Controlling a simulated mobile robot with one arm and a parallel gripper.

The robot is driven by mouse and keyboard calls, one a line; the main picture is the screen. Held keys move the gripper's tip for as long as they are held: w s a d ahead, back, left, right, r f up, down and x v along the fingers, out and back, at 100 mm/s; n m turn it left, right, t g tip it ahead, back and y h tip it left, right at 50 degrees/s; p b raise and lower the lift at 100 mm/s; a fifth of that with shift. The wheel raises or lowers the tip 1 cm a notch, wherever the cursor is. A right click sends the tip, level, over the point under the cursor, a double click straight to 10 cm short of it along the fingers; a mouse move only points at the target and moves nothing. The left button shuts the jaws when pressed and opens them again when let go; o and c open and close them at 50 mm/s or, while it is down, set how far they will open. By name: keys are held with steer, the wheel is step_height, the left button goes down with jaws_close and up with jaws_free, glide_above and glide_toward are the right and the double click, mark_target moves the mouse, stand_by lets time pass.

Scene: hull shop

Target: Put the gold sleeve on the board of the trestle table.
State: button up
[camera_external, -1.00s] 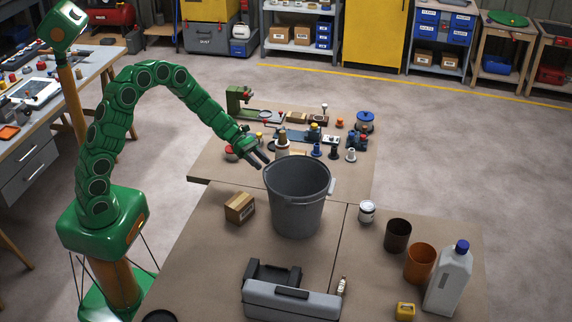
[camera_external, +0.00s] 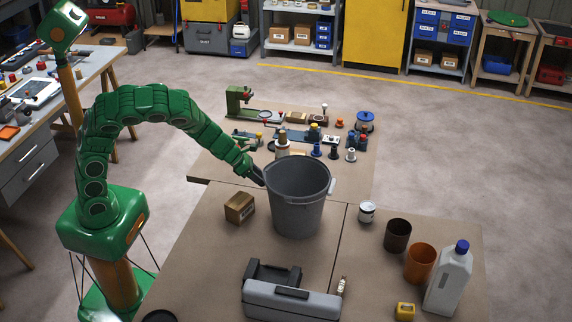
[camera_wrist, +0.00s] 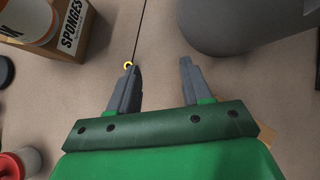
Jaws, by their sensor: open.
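A small gold ring, which looks like the gold sleeve (camera_wrist: 128,64), shows in the wrist view against the brown surface by a dark seam. It is just beyond the left fingertip, not between the fingers; I cannot tell whether they touch. I cannot make it out in the external view. My gripper (camera_external: 258,176) is beside the left wall of the grey bucket (camera_external: 297,205); in the wrist view my gripper (camera_wrist: 158,70) has its fingers apart and nothing between them. Brown table boards (camera_external: 195,245) span the middle; I cannot tell which is the trestle table's.
The grey bucket also fills the wrist view's upper right (camera_wrist: 230,25). A box marked SPONGES (camera_wrist: 85,25) is at its upper left. A cardboard box (camera_external: 240,207) and a grey toolbox (camera_external: 290,298) stand nearer. Several small parts crowd the far board. Bare board lies left of the toolbox.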

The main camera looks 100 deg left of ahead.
steer(key=shift+s+a+f+n+g+y, duration=0.15)
steer(key=shift+s+a+f+n+y, duration=0.25)
steer(key=shift+s+a+f+y, duration=0.4)
steer(key=shift+s+a+f+n+g+y, duration=0.15)
steer(key=shift+s+a+f+n+y, duration=0.3)
steer(key=shift+a+f, duration=0.5)
steer(key=shift+x, duration=1.95)
steer(key=shift+w+a+f, duration=0.15)
steer(key=shift+w+f, duration=0.2)
steer(key=shift+f, duration=0.3)
steer(key=shift+x, duration=1.15)
steer(key=shift+r, duration=0.1)
jaws_close()
